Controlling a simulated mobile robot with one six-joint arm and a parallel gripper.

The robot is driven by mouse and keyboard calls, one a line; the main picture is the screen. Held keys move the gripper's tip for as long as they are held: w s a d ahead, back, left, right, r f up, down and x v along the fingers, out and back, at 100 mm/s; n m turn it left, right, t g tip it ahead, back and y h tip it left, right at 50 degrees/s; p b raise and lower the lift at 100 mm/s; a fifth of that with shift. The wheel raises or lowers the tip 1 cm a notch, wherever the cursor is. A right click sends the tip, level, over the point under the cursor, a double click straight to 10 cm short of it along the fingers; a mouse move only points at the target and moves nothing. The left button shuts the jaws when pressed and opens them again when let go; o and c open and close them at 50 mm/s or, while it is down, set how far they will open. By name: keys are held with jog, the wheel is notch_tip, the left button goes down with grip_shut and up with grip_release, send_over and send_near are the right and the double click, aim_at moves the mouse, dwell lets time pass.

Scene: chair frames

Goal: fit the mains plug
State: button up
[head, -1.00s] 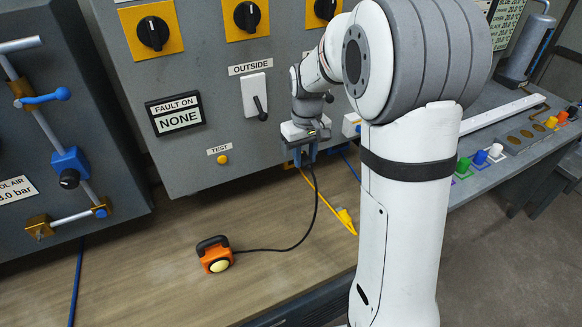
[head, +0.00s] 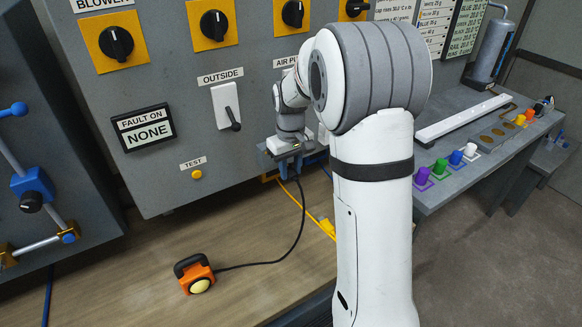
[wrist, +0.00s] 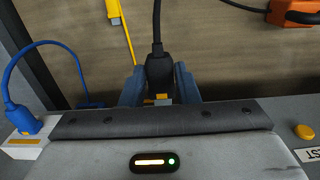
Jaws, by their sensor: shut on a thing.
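My gripper (wrist: 160,88) is shut on a black mains plug (wrist: 159,68), held between its two blue fingers in the wrist view. The black lead runs away from the plug to an orange lamp (head: 195,275) on the bench. In the head view my gripper (head: 288,165) is low in front of the grey panel (head: 160,60), right of the TEST button; the plug itself is too small to make out there. I cannot see a free mains socket in either view; my arm covers part of the panel.
A yellow lead with a yellow end (wrist: 114,20) lies on the bench nearby. A blue plug (wrist: 22,120) sits on a white block at the wrist view's left. The OUTSIDE switch (head: 227,107) juts out above left of my gripper. The bench's front left is clear.

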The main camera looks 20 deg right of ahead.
jog(key=shift+w, duration=0.1)
jog(key=shift+w+a+p, duration=0.2)
jog(key=shift+w+a, duration=0.05)
jog(key=shift+w, duration=0.5)
jog(key=shift+w+a+p, duration=0.2)
jog(key=shift+w, duration=0.5)
jog(key=shift+w, duration=0.25)
dwell(0.4)
jog(key=shift+w+a+p, duration=0.2)
jog(key=shift+w, duration=0.3)
jog(key=shift+w+a+p, duration=0.15)
jog(key=shift+w+p, duration=0.05)
jog(key=shift+w, duration=0.25)
jog(key=o, duration=1.1)
jog(key=shift+c, duration=0.2)
jog(key=shift+r, duration=0.1)
notch_tip(320, 180, up, 8)
jog(key=b, duration=0.2)
